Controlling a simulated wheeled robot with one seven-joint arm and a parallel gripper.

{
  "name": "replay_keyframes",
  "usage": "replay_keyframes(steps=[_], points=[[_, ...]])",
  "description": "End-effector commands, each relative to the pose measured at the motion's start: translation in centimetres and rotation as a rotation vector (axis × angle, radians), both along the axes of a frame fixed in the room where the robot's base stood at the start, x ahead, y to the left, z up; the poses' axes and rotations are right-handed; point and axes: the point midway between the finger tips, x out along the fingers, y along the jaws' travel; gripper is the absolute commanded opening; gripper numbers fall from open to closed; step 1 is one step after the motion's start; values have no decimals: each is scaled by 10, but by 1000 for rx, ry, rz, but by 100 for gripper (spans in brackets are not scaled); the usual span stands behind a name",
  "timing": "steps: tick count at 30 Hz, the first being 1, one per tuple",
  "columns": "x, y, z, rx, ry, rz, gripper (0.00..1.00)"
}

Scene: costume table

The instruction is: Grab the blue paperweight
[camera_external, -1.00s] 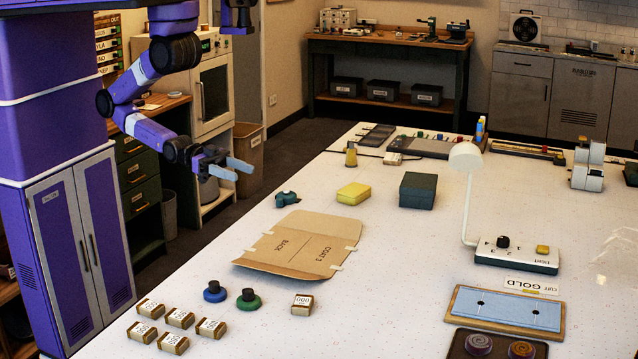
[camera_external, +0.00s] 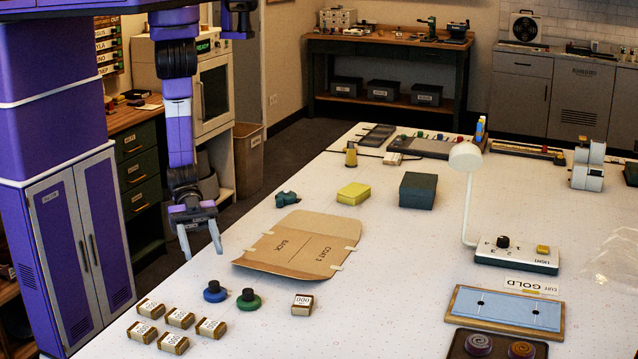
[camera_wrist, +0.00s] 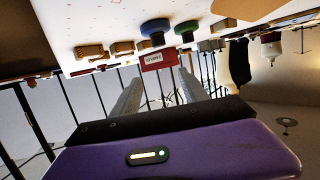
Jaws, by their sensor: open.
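The blue paperweight (camera_external: 214,291) is a round blue disc with a black knob, standing on the white table's near left part. In the wrist view the blue paperweight (camera_wrist: 155,27) appears upside down near the top, beyond the fingers. My gripper (camera_external: 203,252) is open and empty, its fingers pointing down by the table's left edge, above and slightly left of the paperweight in the picture. In the wrist view my gripper (camera_wrist: 160,76) shows two spread grey fingers with nothing between them.
A green paperweight (camera_external: 249,300) of similar shape stands just right of the blue one. Several labelled blocks (camera_external: 180,318) lie to its left, and a single block (camera_external: 302,301) lies to the right. A cardboard folder (camera_external: 300,245) lies behind. The table's left edge is close to my gripper.

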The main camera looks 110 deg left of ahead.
Motion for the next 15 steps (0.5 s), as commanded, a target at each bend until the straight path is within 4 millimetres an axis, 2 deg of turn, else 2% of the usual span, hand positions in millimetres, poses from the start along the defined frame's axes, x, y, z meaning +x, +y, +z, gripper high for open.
replay_keyframes(steps=[1,3,7,15], points=[[0,4,-15,36,33,11,52],[-1,9,-27,66,63,21,52],[1,9,-35,86,90,30,52],[18,-8,-44,84,92,31,52]])
